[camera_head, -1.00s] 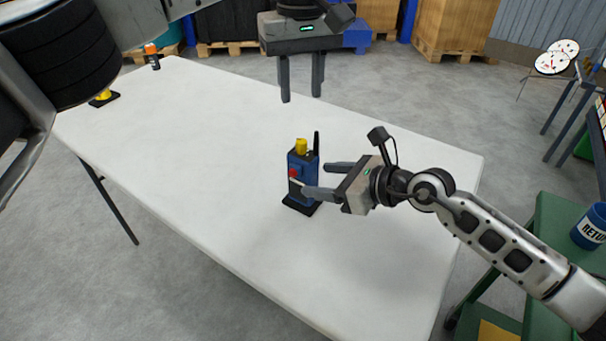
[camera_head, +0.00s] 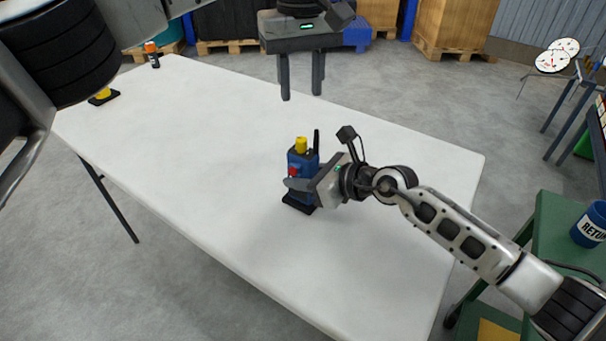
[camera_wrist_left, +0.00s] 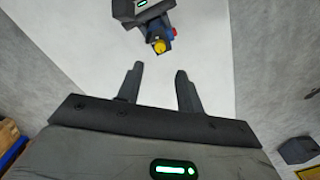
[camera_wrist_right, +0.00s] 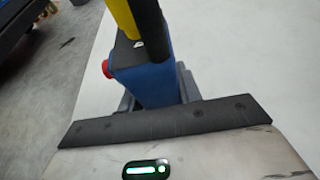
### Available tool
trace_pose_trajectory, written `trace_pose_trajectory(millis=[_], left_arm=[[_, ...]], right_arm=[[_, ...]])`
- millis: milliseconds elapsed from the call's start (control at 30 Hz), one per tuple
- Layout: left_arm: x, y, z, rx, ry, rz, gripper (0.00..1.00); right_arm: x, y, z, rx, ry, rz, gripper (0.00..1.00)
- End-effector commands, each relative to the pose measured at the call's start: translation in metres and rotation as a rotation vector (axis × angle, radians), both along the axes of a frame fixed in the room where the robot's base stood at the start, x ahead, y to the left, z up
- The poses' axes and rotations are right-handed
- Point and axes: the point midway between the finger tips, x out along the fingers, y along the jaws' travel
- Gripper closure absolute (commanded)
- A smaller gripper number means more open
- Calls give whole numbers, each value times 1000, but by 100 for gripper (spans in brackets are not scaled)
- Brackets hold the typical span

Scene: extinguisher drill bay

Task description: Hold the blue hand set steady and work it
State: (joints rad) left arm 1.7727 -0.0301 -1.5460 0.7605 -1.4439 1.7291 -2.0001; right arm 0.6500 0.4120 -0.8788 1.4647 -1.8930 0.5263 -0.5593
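The blue hand set (camera_head: 299,163) stands upright on a black base on the white table. It has a yellow knob (camera_head: 301,145) on top, a red button on its left side and a black antenna. My right gripper (camera_head: 303,181) is around its body, one finger in front and the other hidden behind. In the right wrist view the blue body (camera_wrist_right: 146,82) sits between the fingers, which look as wide apart as my empty left ones; firm contact does not show. My left gripper (camera_head: 300,97) is open, empty and pointing down, above and beyond the set.
The white table (camera_head: 200,140) is mostly clear. A yellow item on a black base (camera_head: 103,96) and an orange-topped item (camera_head: 152,55) stand at its far left. A blue drum marked RETU (camera_head: 590,225) stands on a green cart (camera_head: 555,215) at right.

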Motion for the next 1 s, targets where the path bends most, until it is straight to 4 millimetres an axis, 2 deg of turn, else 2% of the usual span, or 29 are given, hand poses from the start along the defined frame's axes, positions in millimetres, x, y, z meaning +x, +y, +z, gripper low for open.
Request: trace_pose_trajectory(millis=[67, 167, 233, 300, 433, 500, 600, 733, 833, 1000], left_arm=[[-1, -2, 0, -11, 2, -2, 62], [-7, -20, 0, -111, 20, -22, 62], [-14, -43, -1, -247, 43, -37, 62], [-16, -60, -16, -366, 49, -30, 62], [-26, -99, -30, -682, 75, 26, 62], [-31, -113, -41, -828, 85, 84, 62], [-38, -125, -48, -1038, 106, 195, 62], [-46, -127, -49, -1295, 139, 385, 62], [-50, -117, -48, -1470, 165, 562, 62], [-55, -79, -53, -1717, 199, 925, 62]], right_arm=[[0, 0, 0, 0, 0, 0, 100], [0, 0, 0, 0, 0, 0, 100], [0, 0, 0, 0, 0, 0, 100], [0, 0, 0, 0, 0, 0, 100], [0, 0, 0, 0, 0, 0, 100], [0, 0, 0, 0, 0, 0, 100], [0, 0, 0, 0, 0, 0, 100], [0, 0, 0, 0, 0, 0, 100], [0, 0, 0, 0, 0, 0, 100], [0, 0, 0, 1, 1, 0, 100]])
